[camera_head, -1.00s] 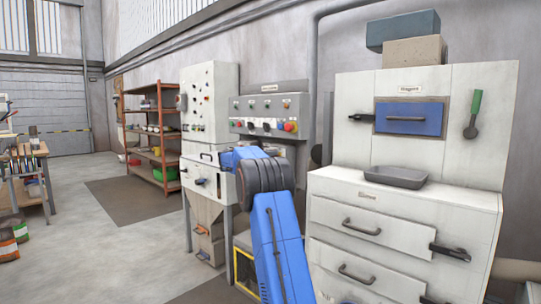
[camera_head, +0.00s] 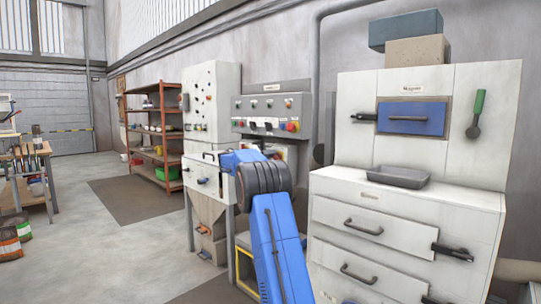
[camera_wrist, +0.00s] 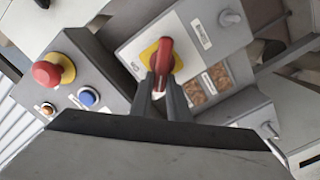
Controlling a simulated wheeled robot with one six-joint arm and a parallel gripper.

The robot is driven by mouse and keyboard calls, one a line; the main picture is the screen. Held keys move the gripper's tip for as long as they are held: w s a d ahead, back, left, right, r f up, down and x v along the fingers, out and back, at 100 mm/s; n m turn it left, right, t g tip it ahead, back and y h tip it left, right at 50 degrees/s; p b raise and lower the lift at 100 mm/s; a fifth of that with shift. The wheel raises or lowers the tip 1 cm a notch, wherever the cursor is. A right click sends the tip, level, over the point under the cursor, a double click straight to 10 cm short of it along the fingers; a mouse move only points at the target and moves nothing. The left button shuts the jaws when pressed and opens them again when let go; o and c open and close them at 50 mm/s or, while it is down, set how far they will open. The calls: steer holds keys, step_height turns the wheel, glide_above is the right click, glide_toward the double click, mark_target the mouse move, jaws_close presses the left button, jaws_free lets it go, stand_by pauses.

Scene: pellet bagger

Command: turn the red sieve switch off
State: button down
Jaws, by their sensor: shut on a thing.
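The red sieve switch (camera_wrist: 164,57) is a red handle on a yellow plate, set on a pale panel in the wrist view. My gripper (camera_wrist: 161,86) is shut on the red handle, one dark finger on each side of it. The handle points roughly up and down in that view. In the head view my blue arm reaches toward the grey control box (camera_head: 271,104), and my gripper and the switch cannot be made out there.
A red mushroom button (camera_wrist: 48,72) and a blue button (camera_wrist: 88,96) sit left of the switch. A grey knob (camera_wrist: 230,18) is at upper right. A white drawer cabinet (camera_head: 400,215) stands close to the right of my arm.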

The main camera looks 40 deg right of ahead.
steer(key=shift+w+f+n, duration=0.1)
steer(key=shift+f+n, duration=0.15)
steer(key=shift+n, duration=1.2)
steer(key=shift+w+f+n, duration=0.15)
steer(key=shift+f+n, duration=0.15)
steer(key=shift+n, duration=1.1)
steer(key=shift+w+f+n, duration=0.1)
steer(key=shift+f+n, duration=0.15)
steer(key=shift+n, duration=1.2)
steer(key=c, duration=1.8)
jaws_free()
steer(key=shift+w, duration=0.1)
steer(key=shift+o, duration=0.6)
steer(key=shift+d, duration=0.15)
steer(key=s+a, duration=0.1)
steer(key=a, duration=1.6)
steer(key=shift+s+a, duration=0.2)
